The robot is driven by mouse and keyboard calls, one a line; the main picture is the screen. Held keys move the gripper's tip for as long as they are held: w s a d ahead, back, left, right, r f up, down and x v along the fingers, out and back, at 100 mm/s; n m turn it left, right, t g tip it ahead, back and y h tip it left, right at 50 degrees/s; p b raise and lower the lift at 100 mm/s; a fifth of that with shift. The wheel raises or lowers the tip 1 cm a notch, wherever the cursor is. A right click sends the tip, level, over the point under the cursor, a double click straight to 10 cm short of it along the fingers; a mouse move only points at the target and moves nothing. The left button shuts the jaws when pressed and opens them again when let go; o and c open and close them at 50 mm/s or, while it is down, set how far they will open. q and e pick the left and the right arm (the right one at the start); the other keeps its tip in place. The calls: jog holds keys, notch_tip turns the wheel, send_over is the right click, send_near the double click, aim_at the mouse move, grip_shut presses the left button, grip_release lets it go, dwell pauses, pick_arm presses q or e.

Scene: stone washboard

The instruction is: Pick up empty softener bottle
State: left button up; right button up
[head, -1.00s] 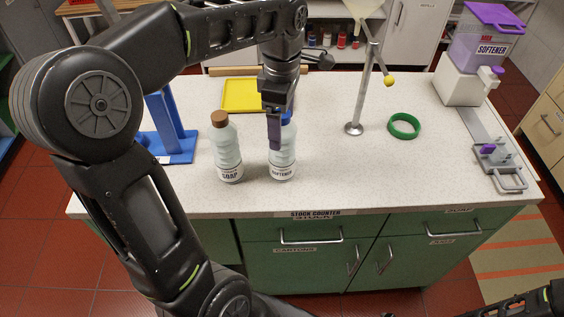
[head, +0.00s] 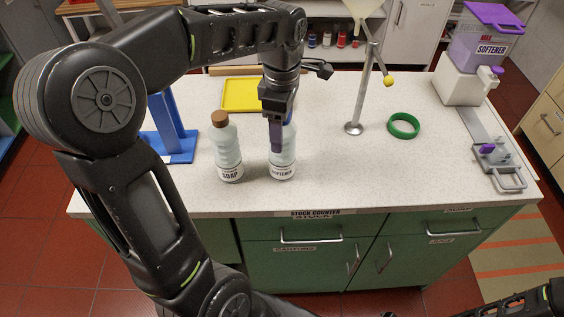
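The softener bottle (head: 283,163) stands upright on the counter, pale and translucent, with a "SOFTENER" label and a blue cap mostly hidden behind my gripper. My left gripper (head: 277,140) points down at the bottle's neck and upper body, its finger in front of the bottle in this view. The far finger is hidden, so I cannot tell whether it touches or grips the bottle. The soap bottle (head: 228,152) with a brown cap stands upright just to the left. Of my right arm only a part shows at the bottom right corner; its gripper is not visible.
A yellow tray (head: 241,94) lies behind the bottles, and a blue stand (head: 172,135) is on the left. A metal post (head: 360,95) with a funnel, a green ring (head: 403,125) and a softener dispenser (head: 467,75) stand to the right. The counter's front middle is clear.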

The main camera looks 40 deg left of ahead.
pick_arm(q)
grip_shut()
dwell(0.5)
jog(key=shift+r, duration=0.1)
notch_tip(320, 180, up, 5)
jog(key=shift+f+b, duration=0.1)
jog(key=shift+b, duration=0.25)
notch_tip(320, 180, up, 4)
jog(key=p, duration=0.3)
jog(key=shift+f+p, duration=0.1)
jog(key=shift+p, duration=0.25)
jog(key=shift+r+p, duration=0.65)
jog(key=shift+p, duration=0.05)
